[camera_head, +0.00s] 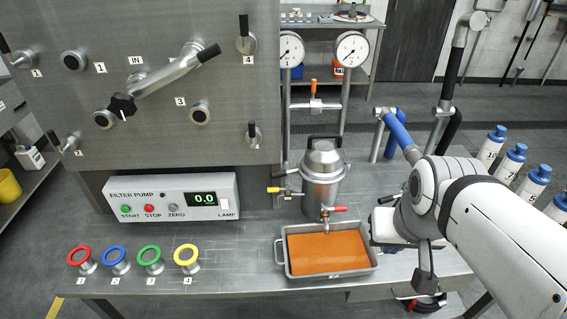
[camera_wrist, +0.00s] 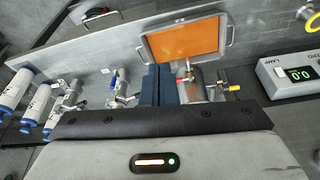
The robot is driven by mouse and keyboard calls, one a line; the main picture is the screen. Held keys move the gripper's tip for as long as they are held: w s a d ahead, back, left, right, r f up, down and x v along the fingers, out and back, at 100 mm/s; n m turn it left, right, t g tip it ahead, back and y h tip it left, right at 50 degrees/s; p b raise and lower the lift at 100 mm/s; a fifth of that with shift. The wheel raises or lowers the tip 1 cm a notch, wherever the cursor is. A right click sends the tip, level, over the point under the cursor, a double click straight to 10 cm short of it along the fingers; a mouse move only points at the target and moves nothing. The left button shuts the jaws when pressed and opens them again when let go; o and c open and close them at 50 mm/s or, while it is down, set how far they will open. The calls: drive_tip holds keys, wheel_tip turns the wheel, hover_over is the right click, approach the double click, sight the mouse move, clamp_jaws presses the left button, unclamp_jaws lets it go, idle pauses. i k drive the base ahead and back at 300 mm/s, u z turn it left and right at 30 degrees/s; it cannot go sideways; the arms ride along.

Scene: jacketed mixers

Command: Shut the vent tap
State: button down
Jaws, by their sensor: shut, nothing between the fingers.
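A steel vessel (camera_head: 323,170) with a black top handle stands behind the orange-filled tray (camera_head: 282,262). A red-handled tap (camera_head: 334,210) is low on its front, with the handle lying sideways. A yellow-handled tap (camera_head: 277,190) is on its left side. An orange-handled tap (camera_head: 314,90) stands upright on the pipe between two gauges. No readable label shows which one is the vent tap. My gripper (camera_wrist: 158,70) is shut and empty; in the wrist view its dark blue fingers partly cover the vessel (camera_wrist: 196,92). The red-handled tap (camera_wrist: 184,78) shows beside them.
A filter pump box (camera_head: 172,202) reading 0.0 and several coloured ring knobs (camera_head: 116,259) are left of the tray. Blue-capped cylinders (camera_head: 514,158) stand at right. A blue-handled fitting (camera_wrist: 115,82) shows in the wrist view.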

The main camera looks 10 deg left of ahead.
sight(288, 189)
drive_tip(key=u, duration=0.65)
drive_tip(key=k, duration=1.2)
drive_tip(key=z, duration=0.4)
drive_tip(key=i, duration=1.5)
drive_tip(key=z, duration=0.05)
